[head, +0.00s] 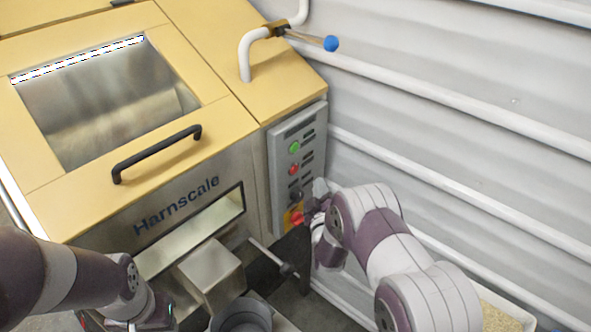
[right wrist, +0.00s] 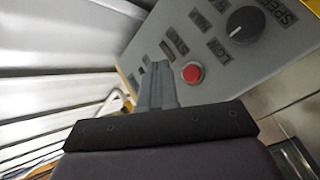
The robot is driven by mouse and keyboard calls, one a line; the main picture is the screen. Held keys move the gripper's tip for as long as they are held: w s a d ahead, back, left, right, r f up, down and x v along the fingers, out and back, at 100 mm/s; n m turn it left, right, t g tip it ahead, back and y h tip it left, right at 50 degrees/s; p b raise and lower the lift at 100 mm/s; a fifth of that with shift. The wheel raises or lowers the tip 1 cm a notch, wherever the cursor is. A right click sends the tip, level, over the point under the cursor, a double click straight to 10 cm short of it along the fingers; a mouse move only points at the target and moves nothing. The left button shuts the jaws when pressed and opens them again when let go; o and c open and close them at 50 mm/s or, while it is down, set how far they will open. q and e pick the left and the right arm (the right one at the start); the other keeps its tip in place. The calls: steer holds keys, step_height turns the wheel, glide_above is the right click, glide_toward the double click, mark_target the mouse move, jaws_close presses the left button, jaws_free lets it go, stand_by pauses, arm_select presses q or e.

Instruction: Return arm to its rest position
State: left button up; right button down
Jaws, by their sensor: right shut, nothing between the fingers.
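My right gripper (head: 319,190) is beside the right edge of the grey control panel (head: 283,172) on the machine's side, with my right arm reaching in from the lower right. In the right wrist view its grey fingers (right wrist: 156,84) are together with nothing between them. They are in front of the panel, near a red button (right wrist: 192,73); I cannot tell the exact gap. My left arm comes in at the lower left of the head view; its fingers do not show.
The hopper machine has a yellow lid with a black handle (head: 157,153). A metal rod (head: 268,254) sticks out below. A grey round container (head: 240,315) stands at the bottom. A ribbed wall with white pipes (head: 440,98) runs along the right. A speed knob (right wrist: 245,25) is on the panel.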

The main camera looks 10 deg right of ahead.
stand_by(0.5)
steer(key=s+a+f+m+g+y, duration=0.2)
steer(key=s+f+m+g, duration=0.3)
steer(key=s+f+g, duration=0.65)
steer(key=s+r+m+g, duration=0.1)
steer(key=s+r+g, duration=0.1)
steer(key=s+r, duration=0.5)
steer(key=s+d+r+m+g, duration=0.1)
steer(key=s+r+m+g, duration=0.1)
steer(key=s+r, duration=0.6)
steer(key=s+g, duration=0.1)
steer(key=s, duration=0.5)
steer(key=shift+s+g+y+p, duration=0.15)
steer(key=shift+g+y+p, duration=0.15)
steer(key=shift+g+p, duration=0.1)
steer(key=shift+d, duration=0.1)
